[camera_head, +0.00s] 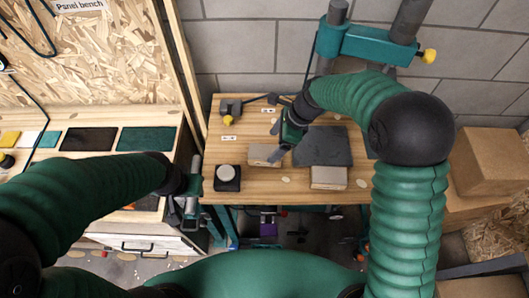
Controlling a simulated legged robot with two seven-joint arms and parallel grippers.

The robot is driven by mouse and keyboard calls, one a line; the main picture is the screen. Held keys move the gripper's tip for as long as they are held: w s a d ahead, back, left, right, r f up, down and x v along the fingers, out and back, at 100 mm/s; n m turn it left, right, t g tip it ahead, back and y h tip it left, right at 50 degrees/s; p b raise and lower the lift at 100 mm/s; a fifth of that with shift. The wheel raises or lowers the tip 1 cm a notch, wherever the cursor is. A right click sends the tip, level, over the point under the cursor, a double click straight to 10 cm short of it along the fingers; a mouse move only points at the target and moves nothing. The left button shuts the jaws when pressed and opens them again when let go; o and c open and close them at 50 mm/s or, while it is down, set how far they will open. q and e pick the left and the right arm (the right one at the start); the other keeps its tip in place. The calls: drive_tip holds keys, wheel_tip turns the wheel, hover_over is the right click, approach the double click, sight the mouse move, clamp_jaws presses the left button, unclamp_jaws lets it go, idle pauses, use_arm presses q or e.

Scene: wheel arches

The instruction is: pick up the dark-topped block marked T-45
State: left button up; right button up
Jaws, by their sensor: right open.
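A dark grey flat-topped piece (323,146) lies on the wooden bench to the right of my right gripper. I can read no T-45 mark, so I cannot tell whether this is the named block. A pale wooden block (264,154) sits at its left, and another pale block (328,177) sits at its front edge. My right gripper (277,142) is open, close above or beside the left pale block; contact cannot be told. My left gripper (191,197) hangs near the bench's left front corner, and its jaws are too unclear to judge.
A black box with a pale round top (227,177) stands at the bench's front left. A dark device with a yellow knob (230,111) is at the back left. A cardboard box (489,162) stands at the right. A panel bench with a dark swatch (88,139) is at the left.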

sight(266, 152)
drive_tip(key=f, duration=0.2)
drive_tip(key=w+a+f, duration=0.1)
drive_tip(key=x, duration=0.4)
drive_tip(key=shift+s+f, duration=0.15)
drive_tip(key=shift+f, duration=0.1)
drive_tip(key=shift+a+f, duration=0.2)
drive_tip(key=shift+f, duration=0.05)
drive_tip(key=shift+f, duration=0.2)
drive_tip(key=c, duration=1.6)
